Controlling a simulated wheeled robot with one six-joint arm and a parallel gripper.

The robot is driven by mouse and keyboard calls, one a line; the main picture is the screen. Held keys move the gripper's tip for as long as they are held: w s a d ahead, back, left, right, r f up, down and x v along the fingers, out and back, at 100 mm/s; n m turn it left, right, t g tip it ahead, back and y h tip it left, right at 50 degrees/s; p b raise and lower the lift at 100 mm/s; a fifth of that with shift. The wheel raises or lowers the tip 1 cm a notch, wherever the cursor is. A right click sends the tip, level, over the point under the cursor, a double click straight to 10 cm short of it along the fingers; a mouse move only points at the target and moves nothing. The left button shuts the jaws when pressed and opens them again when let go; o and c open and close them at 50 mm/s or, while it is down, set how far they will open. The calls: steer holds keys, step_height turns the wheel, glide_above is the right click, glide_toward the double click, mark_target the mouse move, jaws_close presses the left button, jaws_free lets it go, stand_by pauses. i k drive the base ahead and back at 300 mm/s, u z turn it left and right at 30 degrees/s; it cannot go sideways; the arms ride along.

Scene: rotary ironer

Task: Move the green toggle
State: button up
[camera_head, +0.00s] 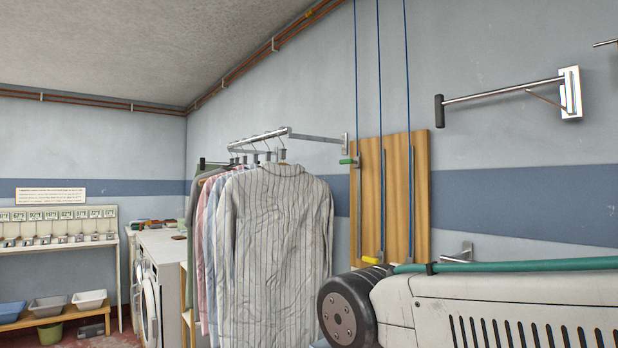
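The green toggle (349,161) is a small green handle at the upper left edge of a wooden board (397,190) on the back wall. It sits at the top of a grey vertical rail, by the left one of several blue cords (378,70). A yellow toggle (372,260) sits low, at the foot of the middle rail. The lower end of the right rail is near a green hose, and no toggle is clear there. My gripper is not in view.
Striped and coloured shirts (275,240) hang on a metal rail (300,135) left of the board. A white slotted housing (480,310) with a dark round end (347,310) and green hose (520,265) fills the lower right. A wall bracket (505,90) juts out at upper right.

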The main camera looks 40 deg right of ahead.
mark_target(357, 161)
steer(key=i, duration=1.3)
steer(key=z, duration=1.05)
